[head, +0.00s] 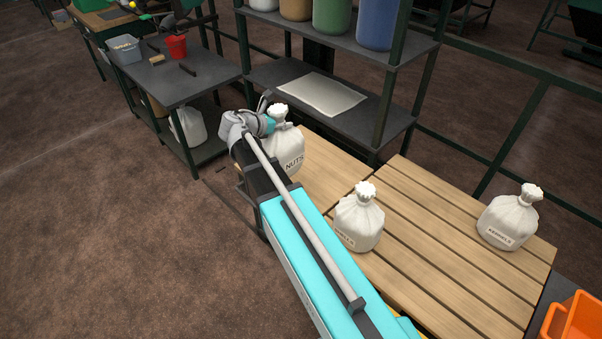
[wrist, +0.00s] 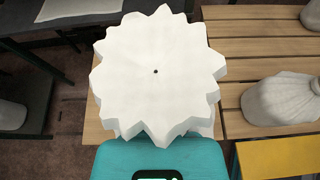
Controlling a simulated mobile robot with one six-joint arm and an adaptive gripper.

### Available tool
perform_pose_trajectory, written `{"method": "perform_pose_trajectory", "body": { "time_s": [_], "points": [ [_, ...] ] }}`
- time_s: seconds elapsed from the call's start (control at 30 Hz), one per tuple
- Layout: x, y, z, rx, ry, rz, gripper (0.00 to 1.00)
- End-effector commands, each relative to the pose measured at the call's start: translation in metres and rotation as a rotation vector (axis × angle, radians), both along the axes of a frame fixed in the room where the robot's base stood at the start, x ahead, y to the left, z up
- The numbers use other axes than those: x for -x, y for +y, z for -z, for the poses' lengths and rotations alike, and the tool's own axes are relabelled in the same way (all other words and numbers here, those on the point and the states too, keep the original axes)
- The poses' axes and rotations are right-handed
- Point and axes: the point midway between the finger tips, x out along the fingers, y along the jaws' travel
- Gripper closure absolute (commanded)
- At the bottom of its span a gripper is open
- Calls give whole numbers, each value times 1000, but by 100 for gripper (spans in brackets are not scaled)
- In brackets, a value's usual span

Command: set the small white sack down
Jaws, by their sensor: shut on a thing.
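A small white sack (head: 289,151) with a tied, frilled neck and the label NUTS is at the far left end of the slatted wooden surface. My gripper (head: 270,113) is shut on its neck from above. In the wrist view, the frilled top of the sack (wrist: 156,75) fills the middle and hides most of its body. The sack hangs upright over the wooden slats (head: 330,180). I cannot tell whether its base touches them. My arm hides part of its left side.
Two similar white sacks stand on the slats, one in the middle (head: 360,220) and one at the right (head: 512,217). Bare slats lie between them. A dark shelf with a flat pale sack (head: 322,94) stands behind. An orange crate (head: 574,318) is at the lower right.

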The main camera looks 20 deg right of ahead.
Motion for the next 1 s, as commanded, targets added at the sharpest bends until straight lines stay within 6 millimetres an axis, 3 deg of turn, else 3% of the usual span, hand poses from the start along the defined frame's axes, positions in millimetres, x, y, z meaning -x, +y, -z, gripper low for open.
{"method": "perform_pose_trajectory", "body": {
  "time_s": [0.57, 0.77, 1.0],
  "points": [
    [2, 4, 3, 4, -1, -13, 100],
    [-3, -8, 10, 4, -1, -11, 100],
    [-17, -36, 25, 3, -1, -10, 100]
  ]
}}
